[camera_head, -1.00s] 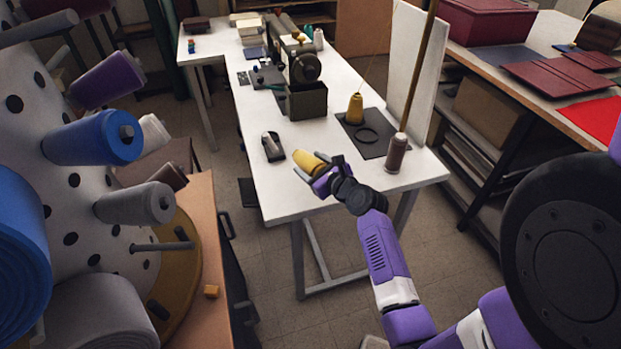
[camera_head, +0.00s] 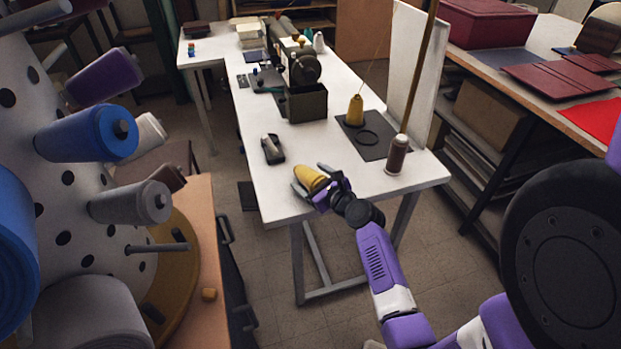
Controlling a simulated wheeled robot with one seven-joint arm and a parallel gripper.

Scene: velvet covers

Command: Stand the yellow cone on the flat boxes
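A yellow cone (camera_head: 311,178) lies tilted between the fingers of my gripper (camera_head: 312,184), which looks shut on it. My gripper is at the near edge of the white table; I cannot tell how far above the top it is. Another yellow cone (camera_head: 355,110) stands upright on a dark mat, with thread rising from it. Flat dark red pieces (camera_head: 553,82) lie on the right-hand table; they may be the flat boxes. A pale stack (camera_head: 249,32) at the white table's far end could also be flat boxes; I cannot tell which.
A spool rack (camera_head: 62,190) fills the left. Floor shows between the tables.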

